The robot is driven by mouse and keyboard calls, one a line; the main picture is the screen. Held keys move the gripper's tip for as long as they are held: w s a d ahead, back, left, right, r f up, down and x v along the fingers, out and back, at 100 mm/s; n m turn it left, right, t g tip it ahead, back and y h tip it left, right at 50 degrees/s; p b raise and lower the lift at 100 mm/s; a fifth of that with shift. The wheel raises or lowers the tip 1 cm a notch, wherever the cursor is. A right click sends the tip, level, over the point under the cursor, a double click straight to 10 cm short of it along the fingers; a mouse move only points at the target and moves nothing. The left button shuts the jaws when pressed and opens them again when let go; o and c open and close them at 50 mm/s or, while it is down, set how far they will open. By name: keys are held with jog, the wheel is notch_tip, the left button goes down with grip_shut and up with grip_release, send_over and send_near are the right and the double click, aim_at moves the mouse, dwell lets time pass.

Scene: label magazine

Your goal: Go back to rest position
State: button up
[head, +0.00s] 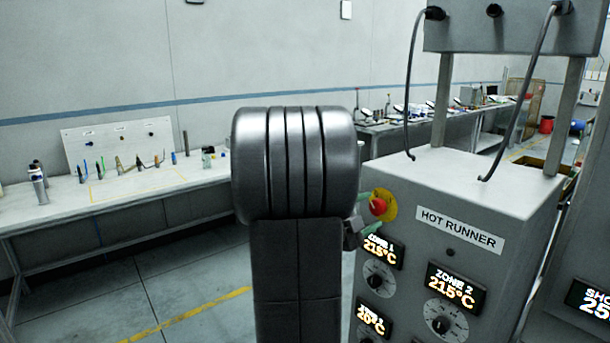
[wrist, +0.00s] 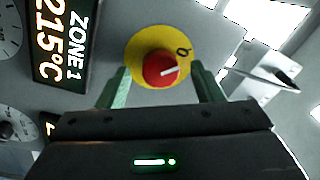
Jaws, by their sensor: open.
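My gripper shows in the wrist view (wrist: 160,88) with its two green fingers spread apart, open and empty. A red emergency stop button (wrist: 160,69) on a yellow round plate (wrist: 135,48) lies straight ahead, between the fingers as seen from the wrist. The fingers seem close to the button; I cannot tell if they touch it. In the head view the red button (head: 378,207) is on the hot runner cabinet (head: 480,200), and my gripper is partly hidden behind my own arm, with green finger parts showing beside the button.
The cabinet carries lit temperature displays (head: 457,288) and knobs (head: 440,325). Cables (head: 411,80) rise from its top to a grey box (head: 520,30). A workbench (head: 130,205) with small tools stands at the left. Open floor (head: 190,285) lies between bench and cabinet.

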jog(key=shift+x, duration=1)
jog(key=r+b+v, duration=0.1)
jog(key=b+v, duration=0.1)
jog(key=v, duration=1.2)
jog(key=shift+m, duration=0.3)
jog(key=x, duration=0.4)
jog(key=f+p+x, duration=0.1)
jog(key=x, duration=0.9)
jog(key=shift+f, duration=0.15)
jog(key=m+b, duration=0.1)
jog(key=m, duration=0.2)
jog(key=shift+a, duration=0.1)
jog(key=m+b, duration=0.1)
jog(key=m, duration=0.2)
jog(key=m+g+b, duration=0.1)
jog(key=m, duration=0.2)
jog(key=shift+r+m, duration=0.25)
jog(key=shift+m, duration=0.15)
jog(key=m+b, duration=0.1)
jog(key=m, duration=0.3)
jog(key=shift+r, duration=0.1)
jog(key=m, duration=0.4)
jog(key=shift+g, duration=0.3)
